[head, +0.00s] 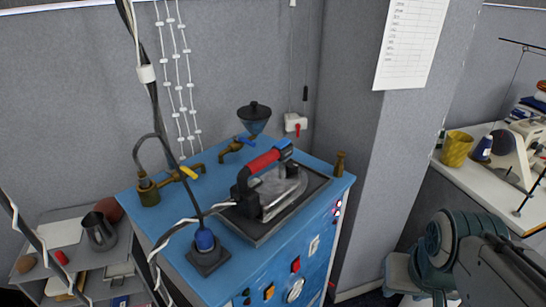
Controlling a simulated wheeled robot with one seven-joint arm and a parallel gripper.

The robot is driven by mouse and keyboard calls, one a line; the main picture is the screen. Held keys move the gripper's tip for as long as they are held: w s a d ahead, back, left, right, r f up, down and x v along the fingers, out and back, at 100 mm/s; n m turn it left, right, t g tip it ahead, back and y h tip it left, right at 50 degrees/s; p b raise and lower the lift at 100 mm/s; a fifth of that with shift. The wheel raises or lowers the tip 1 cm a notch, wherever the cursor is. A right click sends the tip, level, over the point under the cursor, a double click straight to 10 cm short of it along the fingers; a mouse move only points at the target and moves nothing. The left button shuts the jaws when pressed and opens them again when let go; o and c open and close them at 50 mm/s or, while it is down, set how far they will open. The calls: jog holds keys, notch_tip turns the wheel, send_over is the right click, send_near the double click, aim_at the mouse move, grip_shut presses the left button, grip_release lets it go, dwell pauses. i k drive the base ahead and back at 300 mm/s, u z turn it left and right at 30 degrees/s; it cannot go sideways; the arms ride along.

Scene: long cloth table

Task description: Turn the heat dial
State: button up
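A blue ironing station (180,255) stands in the middle of the head view, with controls on its front face. Low on that face is a round pale dial or gauge (295,290), close to the picture's bottom edge; its marks are too small to read, and I cannot tell whether it is the heat dial. An iron (268,185) with a red handle rests on a dark plate on top. Part of my arm shows at the lower right, apart from the station. My gripper is not visible.
Beside the dial are a red switch (295,264), an orange switch (268,291) and a white control (314,245). Cables hang over the station's left side. A grey shelf (105,285) holds a jug (99,231). A sewing table (487,185) stands right, beyond a grey pillar (385,145).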

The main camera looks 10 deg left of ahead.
aim_at(292, 166)
jog(key=u, duration=2)
jog(key=k, duration=0.7)
jog(key=z, duration=0.95)
jog(key=i, duration=1)
jog(key=z, duration=0.05)
